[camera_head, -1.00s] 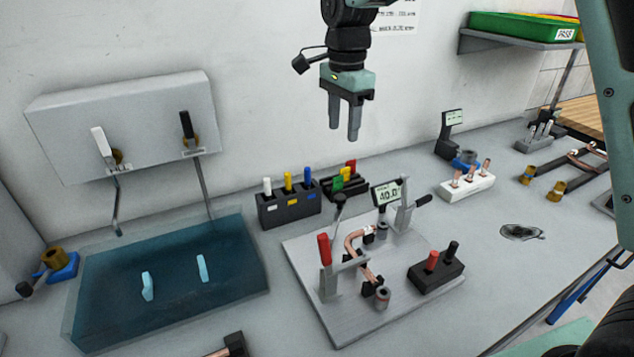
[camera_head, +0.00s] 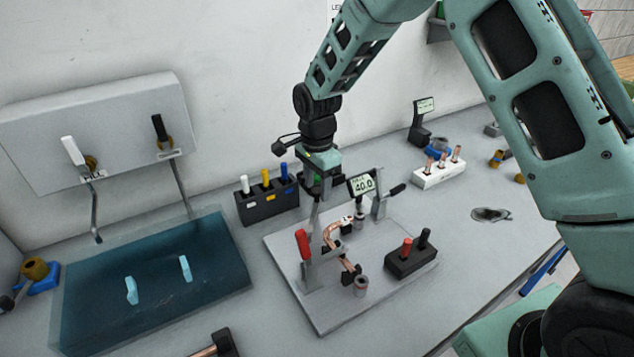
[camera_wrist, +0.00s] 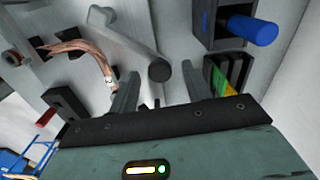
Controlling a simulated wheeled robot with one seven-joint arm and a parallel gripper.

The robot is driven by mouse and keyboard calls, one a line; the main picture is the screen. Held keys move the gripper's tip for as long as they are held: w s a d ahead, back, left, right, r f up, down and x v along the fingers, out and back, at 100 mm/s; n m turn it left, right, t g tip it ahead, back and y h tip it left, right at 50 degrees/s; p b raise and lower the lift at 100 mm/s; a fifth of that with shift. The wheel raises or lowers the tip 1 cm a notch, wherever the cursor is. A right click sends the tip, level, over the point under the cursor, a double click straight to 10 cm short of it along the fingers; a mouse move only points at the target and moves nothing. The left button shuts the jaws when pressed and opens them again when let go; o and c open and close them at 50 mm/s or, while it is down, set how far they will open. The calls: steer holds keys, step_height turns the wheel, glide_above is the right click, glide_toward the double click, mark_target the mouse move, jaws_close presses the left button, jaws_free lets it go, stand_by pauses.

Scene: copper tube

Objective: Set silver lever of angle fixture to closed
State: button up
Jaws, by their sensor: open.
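The angle fixture is a grey plate (camera_head: 325,308) with clamps, a bent copper tube (camera_head: 331,236) and a display (camera_head: 362,184) reading about 40.0. Its silver lever (camera_head: 313,215) stands upright at the plate's back, its dark-knobbed top hidden by my gripper (camera_head: 320,190) in the head view. In the wrist view the silver lever (camera_wrist: 128,38) slants toward me, and its rounded knob (camera_wrist: 160,70) appears between my open fingertips (camera_wrist: 160,80). The fingers are not closed on it; contact cannot be told.
A red-handled clamp (camera_head: 303,244) stands left on the plate and a black-handled one (camera_head: 395,190) at the back right. A black block with red and black pegs (camera_head: 411,258) sits on the plate's right. A dark holder (camera_head: 268,205) with coloured handles is close left of my gripper.

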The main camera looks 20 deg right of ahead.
steer(key=shift+f, duration=0.3)
jaws_close()
